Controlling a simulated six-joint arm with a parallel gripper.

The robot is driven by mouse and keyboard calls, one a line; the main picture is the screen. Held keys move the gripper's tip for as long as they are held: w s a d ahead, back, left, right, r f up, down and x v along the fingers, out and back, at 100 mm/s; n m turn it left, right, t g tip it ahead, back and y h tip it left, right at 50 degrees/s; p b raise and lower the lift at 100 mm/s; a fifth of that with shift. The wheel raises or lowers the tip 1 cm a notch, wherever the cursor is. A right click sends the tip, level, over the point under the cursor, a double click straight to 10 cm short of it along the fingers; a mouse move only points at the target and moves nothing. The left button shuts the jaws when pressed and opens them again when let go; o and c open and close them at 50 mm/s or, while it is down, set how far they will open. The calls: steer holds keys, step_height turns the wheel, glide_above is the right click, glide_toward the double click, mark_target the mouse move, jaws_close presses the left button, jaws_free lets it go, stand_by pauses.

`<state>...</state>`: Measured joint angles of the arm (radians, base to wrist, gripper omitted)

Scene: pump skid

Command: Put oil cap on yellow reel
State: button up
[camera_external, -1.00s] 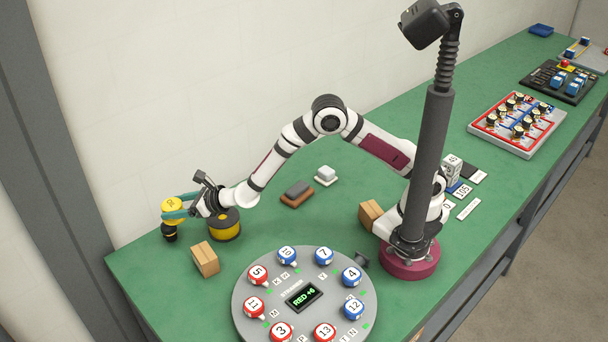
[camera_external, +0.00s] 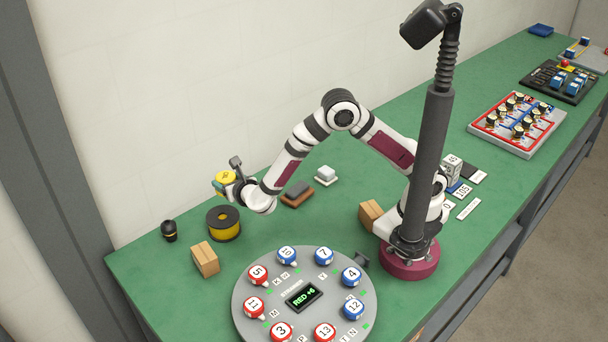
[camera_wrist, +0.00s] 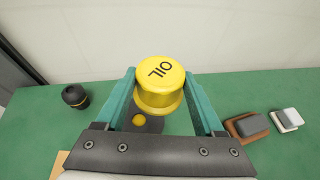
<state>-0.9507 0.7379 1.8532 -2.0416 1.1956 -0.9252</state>
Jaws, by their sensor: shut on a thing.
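The yellow oil cap (camera_wrist: 160,84), marked "OIL" on top, is held between the teal fingers of my gripper (camera_wrist: 162,98). In the external view the oil cap (camera_external: 225,178) is up in the air, above and close to the yellow reel. The yellow reel (camera_external: 224,228) with its black top and centre hole lies flat on the green table. In the wrist view the reel (camera_wrist: 139,121) is mostly hidden behind the cap and my gripper; only a dark part with a yellow spot shows below the cap.
A black bottle (camera_external: 169,231) stands left of the reel. A wooden block (camera_external: 205,259) is in front of the reel. A brown block with a grey piece (camera_external: 298,193) and a white block (camera_external: 325,174) lie to the right. A round numbered dial (camera_external: 304,297) fills the front.

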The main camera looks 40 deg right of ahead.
steer(key=a+f, duration=0.2)
steer(key=f, duration=0.1)
steer(key=a+f, duration=0.1)
steer(key=f, duration=0.1)
steer(key=shift+s+a, duration=0.1)
steer(key=shift+s, duration=0.05)
steer(key=shift+f, duration=0.4)
steer(key=shift+f, duration=0.2)
steer(key=o, duration=1.4)
steer(key=shift+r, duration=0.1)
